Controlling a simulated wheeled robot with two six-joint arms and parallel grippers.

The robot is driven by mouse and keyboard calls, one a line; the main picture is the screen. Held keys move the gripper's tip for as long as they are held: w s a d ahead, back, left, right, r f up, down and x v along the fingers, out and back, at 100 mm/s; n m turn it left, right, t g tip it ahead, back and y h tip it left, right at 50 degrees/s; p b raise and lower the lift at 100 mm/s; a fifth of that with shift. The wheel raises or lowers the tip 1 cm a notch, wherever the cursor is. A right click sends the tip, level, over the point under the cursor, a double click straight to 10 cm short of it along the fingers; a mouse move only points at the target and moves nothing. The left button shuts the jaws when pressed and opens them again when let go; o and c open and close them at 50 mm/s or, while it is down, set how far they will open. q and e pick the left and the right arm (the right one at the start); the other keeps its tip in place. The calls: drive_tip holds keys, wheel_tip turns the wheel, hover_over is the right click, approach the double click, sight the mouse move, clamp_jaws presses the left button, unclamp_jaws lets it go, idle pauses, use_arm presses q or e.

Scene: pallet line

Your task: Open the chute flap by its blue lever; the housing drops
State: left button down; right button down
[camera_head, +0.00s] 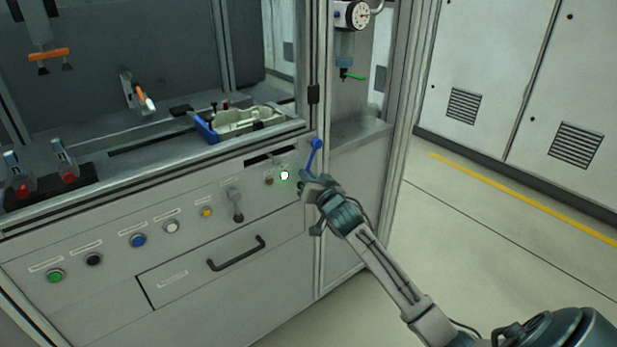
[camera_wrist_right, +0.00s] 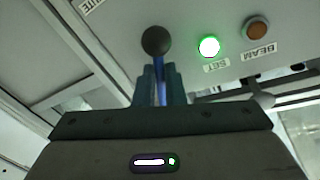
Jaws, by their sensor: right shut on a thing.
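The blue lever (camera_head: 314,156) stands tilted on the front panel's right end, close to the corner post. My right gripper (camera_head: 308,183) is at its lower part. In the right wrist view its fingers (camera_wrist_right: 160,86) are shut on the lever's blue shaft (camera_wrist_right: 160,72), and a dark round end (camera_wrist_right: 155,40) shows beyond them. A pale grey casting, probably the housing (camera_head: 247,122), lies in a blue-edged holder (camera_head: 207,132) on the deck above the panel. A dark slot (camera_head: 270,157) opens in the panel below it; I cannot make out the flap. My left gripper is out of view.
A lit green-white lamp (camera_head: 284,175) and a brown BEAM lamp (camera_wrist_right: 257,28) sit beside the lever. Buttons, a grey handle (camera_head: 236,206) and a drawer (camera_head: 225,265) fill the panel. A dial gauge (camera_head: 356,14) hangs beyond the post. The floor at right is clear.

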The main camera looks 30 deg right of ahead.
drive_tip(key=shift+d+f, duration=0.1)
drive_tip(key=shift+d, duration=0.05)
drive_tip(key=shift+w+d+f+n+t+y+b, duration=0.15)
drive_tip(key=shift+d+n+t+b, duration=0.1)
drive_tip(key=shift+d+n, duration=0.85)
drive_tip(key=shift+d+f+n+t+y+b, duration=0.1)
drive_tip(key=shift+d+n+t+y, duration=0.15)
drive_tip(key=shift+d+n, duration=0.85)
drive_tip(key=shift+w+d+f+n+t+y+b, duration=0.1)
drive_tip(key=shift+d+n+t+b, duration=0.3)
drive_tip(key=shift+n, duration=1.3)
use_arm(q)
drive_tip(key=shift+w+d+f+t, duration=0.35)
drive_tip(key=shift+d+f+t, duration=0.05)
use_arm(e)
drive_tip(key=shift+d+r+n, duration=0.15)
drive_tip(key=shift+d+n, duration=0.35)
drive_tip(key=shift+n, duration=0.15)
drive_tip(key=shift+d+r+n, duration=0.15)
drive_tip(key=shift+d+n, duration=0.35)
drive_tip(key=shift+n, duration=0.15)
drive_tip(key=shift+r+y, duration=0.1)
drive_tip(key=shift+y, duration=0.2)
drive_tip(key=c, duration=1.5)
unclamp_jaws()
drive_tip(key=shift+d, duration=0.1)
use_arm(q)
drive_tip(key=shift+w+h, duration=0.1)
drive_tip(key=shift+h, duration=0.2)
